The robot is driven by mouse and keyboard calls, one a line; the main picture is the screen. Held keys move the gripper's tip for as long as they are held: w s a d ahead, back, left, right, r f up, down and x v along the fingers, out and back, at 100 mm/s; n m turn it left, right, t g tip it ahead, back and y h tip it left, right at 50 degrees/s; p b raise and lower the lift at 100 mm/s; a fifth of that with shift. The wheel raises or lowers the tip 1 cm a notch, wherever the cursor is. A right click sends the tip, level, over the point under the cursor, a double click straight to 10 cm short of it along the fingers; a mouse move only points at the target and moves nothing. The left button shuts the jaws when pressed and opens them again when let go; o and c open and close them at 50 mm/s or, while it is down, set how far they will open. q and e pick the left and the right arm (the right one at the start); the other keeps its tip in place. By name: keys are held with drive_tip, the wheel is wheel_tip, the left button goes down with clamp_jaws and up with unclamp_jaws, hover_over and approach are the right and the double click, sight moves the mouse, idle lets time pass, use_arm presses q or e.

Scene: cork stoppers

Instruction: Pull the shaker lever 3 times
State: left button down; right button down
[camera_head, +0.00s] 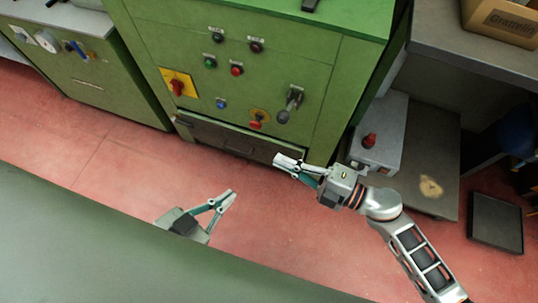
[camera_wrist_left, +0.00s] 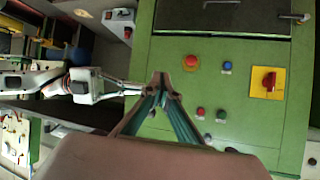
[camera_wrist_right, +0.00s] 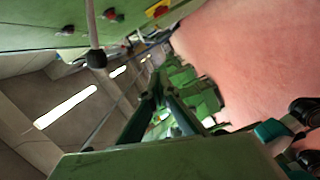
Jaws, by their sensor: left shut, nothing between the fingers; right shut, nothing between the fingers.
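The lever, a metal rod with a dark knob (camera_head: 290,104), sticks out from the right part of the green cabinet's front (camera_head: 270,75). In the right wrist view its rod and dark ball (camera_wrist_right: 96,58) show at the upper left, beside and apart from my fingers. My right gripper (camera_head: 284,163) is shut and empty, below the lever and in front of the cabinet's lower edge. My left gripper (camera_head: 230,197) is shut and empty, further left and nearer to me, over the red floor. In the left wrist view my fingers (camera_wrist_left: 161,80) seem to cover the lever's place.
A yellow-and-red switch (camera_head: 178,85), a red emergency button (camera_head: 256,122) and several small buttons sit on the same panel. A grey box with a red button (camera_head: 370,139) stands to the right of the cabinet. Red floor (camera_head: 100,150) lies open in front.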

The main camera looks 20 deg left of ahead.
drive_tip(key=shift+s+d+r, duration=0.1)
drive_tip(key=shift+s+d, duration=0.1)
drive_tip(key=shift+d, duration=0.75)
drive_tip(key=shift+s+d, duration=0.15)
drive_tip(key=shift+d, duration=0.8)
drive_tip(key=shift+s+d+r, duration=0.1)
drive_tip(key=shift+s+d, duration=0.1)
drive_tip(key=shift+d, duration=0.75)
